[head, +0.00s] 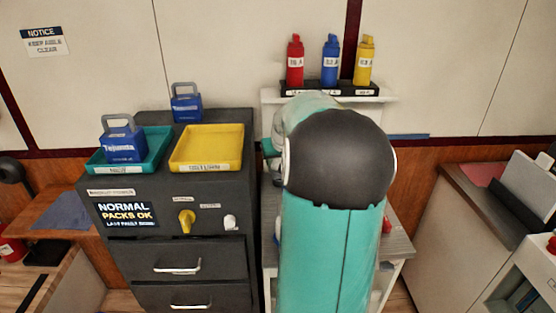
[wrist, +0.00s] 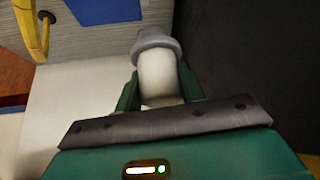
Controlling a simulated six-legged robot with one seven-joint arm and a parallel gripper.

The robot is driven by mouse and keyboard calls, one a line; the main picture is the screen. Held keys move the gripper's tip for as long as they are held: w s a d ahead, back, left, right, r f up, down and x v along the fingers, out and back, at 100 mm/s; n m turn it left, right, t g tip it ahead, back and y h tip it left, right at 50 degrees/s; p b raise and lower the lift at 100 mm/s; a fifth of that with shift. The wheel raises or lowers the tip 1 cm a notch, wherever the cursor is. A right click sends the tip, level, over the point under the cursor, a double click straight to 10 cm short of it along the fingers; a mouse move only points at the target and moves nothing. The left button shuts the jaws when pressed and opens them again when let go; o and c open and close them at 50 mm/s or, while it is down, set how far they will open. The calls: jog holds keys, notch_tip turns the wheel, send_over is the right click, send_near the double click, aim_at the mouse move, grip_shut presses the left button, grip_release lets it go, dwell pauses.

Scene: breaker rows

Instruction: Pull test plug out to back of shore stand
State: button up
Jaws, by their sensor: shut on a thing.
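In the wrist view my gripper (wrist: 158,98) is shut on a pale cylinder with a grey collar at its far end, which looks like the test plug (wrist: 158,75). Whether its far end is seated in anything cannot be told. A grey wood-grain top and a white surface lie beyond it, with a dark face close on the right. In the head view my arm hides the gripper and the plug. A white stand with a grey top (head: 398,238), probably the shore stand, shows partly behind my arm.
A dark cabinet (head: 190,258) at left bears a yellow tray (head: 207,167), a teal tray (head: 152,165) and blue padlock-shaped packs (head: 123,143). Red, blue and yellow bottles (head: 330,62) stand on a rear rack. A yellow loop (wrist: 38,38) and blue patch (wrist: 103,10) lie beyond the gripper.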

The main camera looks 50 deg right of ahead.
jog(key=shift+r, duration=1.9)
